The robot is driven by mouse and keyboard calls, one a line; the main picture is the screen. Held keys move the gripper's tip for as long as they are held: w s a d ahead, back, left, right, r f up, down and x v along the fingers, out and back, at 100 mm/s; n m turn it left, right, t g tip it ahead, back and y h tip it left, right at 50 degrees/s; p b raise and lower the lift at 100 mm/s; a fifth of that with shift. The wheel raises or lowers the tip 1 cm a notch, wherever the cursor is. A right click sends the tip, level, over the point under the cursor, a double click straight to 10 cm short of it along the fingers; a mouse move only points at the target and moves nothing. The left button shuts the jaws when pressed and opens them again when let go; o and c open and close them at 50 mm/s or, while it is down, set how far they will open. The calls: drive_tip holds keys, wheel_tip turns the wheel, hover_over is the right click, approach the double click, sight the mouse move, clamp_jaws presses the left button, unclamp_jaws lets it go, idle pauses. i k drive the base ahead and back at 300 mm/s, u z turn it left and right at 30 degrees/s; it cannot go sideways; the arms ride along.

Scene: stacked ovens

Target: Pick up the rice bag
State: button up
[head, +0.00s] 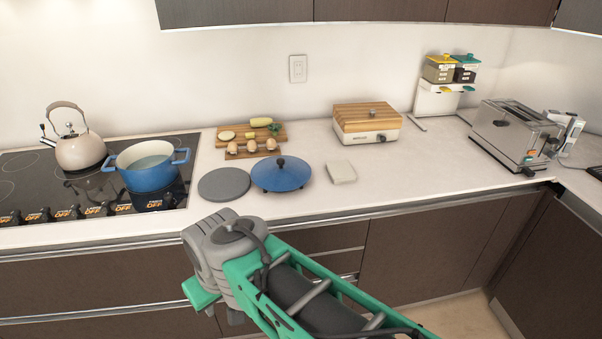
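A small pale, flat packet (340,172) lies on the white counter, right of the blue lid; it is the only bag-like thing I see, and I cannot read any label on it. My arm reaches in from the bottom right, with its grey joint (210,242) and a green part (201,292) below and left of the packet, in front of the cabinets. My fingertips cannot be made out, so I cannot tell whether my gripper is open or shut. The packet lies apart from my arm.
A blue pot (148,165) and kettle (80,148) stand on the cooktop. A wood-topped box (367,123) and toaster (514,134) are right. Counter right of the packet is clear.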

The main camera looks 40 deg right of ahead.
sight(341, 171)
drive_tip(key=i, duration=1)
drive_tip(key=z, duration=1.1)
